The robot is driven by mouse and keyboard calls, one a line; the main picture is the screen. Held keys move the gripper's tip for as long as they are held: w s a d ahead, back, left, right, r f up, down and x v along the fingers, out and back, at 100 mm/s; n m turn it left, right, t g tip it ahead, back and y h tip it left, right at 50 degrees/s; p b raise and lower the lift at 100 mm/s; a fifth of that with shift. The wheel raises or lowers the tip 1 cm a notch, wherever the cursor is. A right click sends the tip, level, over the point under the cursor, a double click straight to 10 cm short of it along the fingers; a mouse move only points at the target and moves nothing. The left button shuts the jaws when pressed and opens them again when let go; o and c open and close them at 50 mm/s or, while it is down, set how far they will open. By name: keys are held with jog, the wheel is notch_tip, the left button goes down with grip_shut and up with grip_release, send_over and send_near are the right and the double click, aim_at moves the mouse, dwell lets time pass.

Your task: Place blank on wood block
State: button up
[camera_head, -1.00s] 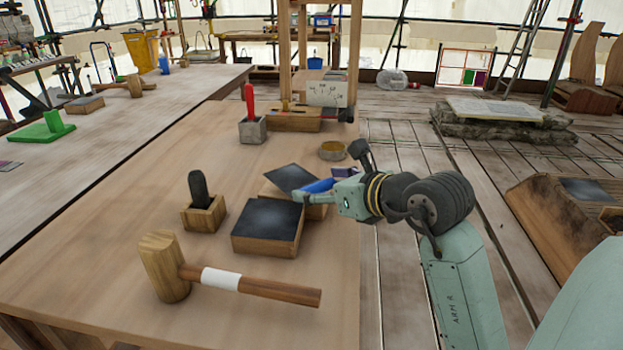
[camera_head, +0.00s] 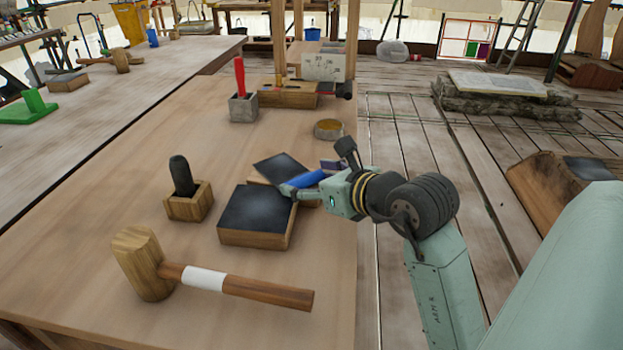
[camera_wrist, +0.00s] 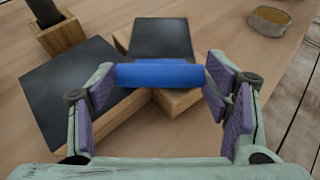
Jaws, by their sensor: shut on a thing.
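A blue cylinder (camera_head: 305,180), which I take as the blank, lies crosswise between the finger pads of my gripper (camera_wrist: 160,80). My gripper is shut on it; it shows plainly in the wrist view (camera_wrist: 160,75). Two low wood blocks with dark, flat tops stand close together on the bench. The nearer block (camera_head: 257,238) is left of my gripper in the head view. The farther block (camera_wrist: 175,100) is below the blue cylinder in the wrist view and is partly hidden by it. I cannot tell whether the cylinder touches a block.
A wooden mallet (camera_head: 145,262) lies at the front of the bench. A dark-handled tool stands in a small wooden holder (camera_head: 188,203) on the left. A red-handled tool stands in a grey block (camera_head: 243,108), and a round tin (camera_head: 328,130) sits behind my gripper.

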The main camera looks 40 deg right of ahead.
jog(key=shift+f, duration=0.1)
jog(key=o, duration=1.9)
jog(key=shift+r, duration=0.2)
